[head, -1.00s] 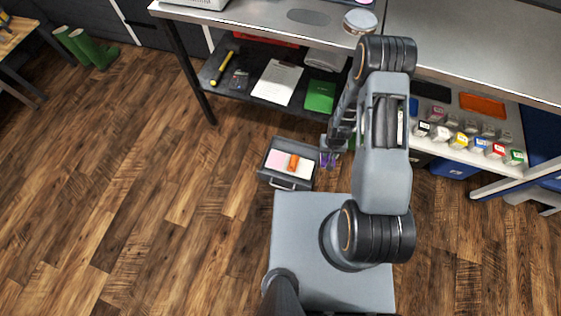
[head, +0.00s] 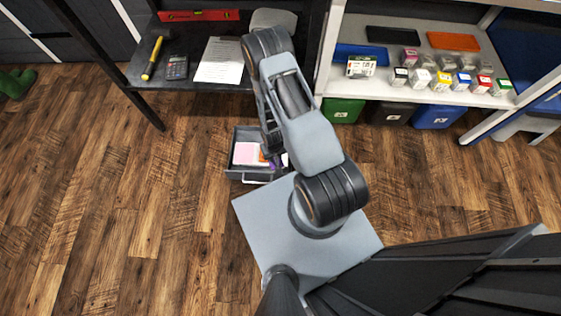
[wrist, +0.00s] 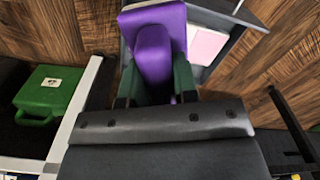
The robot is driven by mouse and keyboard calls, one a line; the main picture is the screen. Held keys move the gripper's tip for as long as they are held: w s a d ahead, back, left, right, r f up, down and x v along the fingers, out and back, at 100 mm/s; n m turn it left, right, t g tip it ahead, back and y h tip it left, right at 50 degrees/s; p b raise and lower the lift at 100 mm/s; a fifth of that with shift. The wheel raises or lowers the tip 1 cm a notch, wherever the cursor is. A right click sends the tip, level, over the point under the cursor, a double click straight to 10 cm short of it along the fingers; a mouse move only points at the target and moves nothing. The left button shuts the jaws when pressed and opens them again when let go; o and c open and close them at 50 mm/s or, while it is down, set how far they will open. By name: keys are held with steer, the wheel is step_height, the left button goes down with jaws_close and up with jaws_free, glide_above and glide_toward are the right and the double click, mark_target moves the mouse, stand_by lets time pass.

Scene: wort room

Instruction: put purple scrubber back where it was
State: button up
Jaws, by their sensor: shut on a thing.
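My gripper (wrist: 155,85) is shut on the purple scrubber (wrist: 158,30), which fills the space between the fingers in the wrist view. In the head view a small purple bit of the scrubber (head: 276,164) shows below my arm, at the right side of the open grey drawer (head: 236,172). The drawer also shows in the wrist view (wrist: 238,15), beyond and to the right of the scrubber. Whether the scrubber touches the drawer I cannot tell.
The drawer holds a pink pad (head: 244,153) and an orange item (head: 262,156), partly hidden by my arm. Coloured bins (head: 437,115) stand at right.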

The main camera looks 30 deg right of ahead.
step_height(320, 180, down, 8)
steer(key=s+b, duration=0.2)
steer(key=b, duration=0.3)
steer(key=w+d+f+b, duration=0.2)
steer(key=w+f, duration=0.1)
steer(key=w+d+f+b, duration=0.2)
steer(key=w+d+f, duration=0.1)
steer(key=w, duration=0.1)
steer(key=w+d+f+b, duration=0.2)
steer(key=w+f, duration=0.2)
steer(key=shift+w+d+b, duration=0.25)
steer(key=shift+d+b, duration=0.05)
steer(key=shift+w+d+f+b, duration=0.15)
steer(key=shift+f+b, duration=0.45)
steer(key=shift+f, duration=0.3)
steer(key=shift+w+f+b, duration=0.1)
steer(key=shift+f+b, duration=0.45)
steer(key=shift+f, duration=0.35)
steer(key=shift+f, duration=0.1)
steer(key=o, duration=0.8)
steer(key=shift+o, duration=0.2)
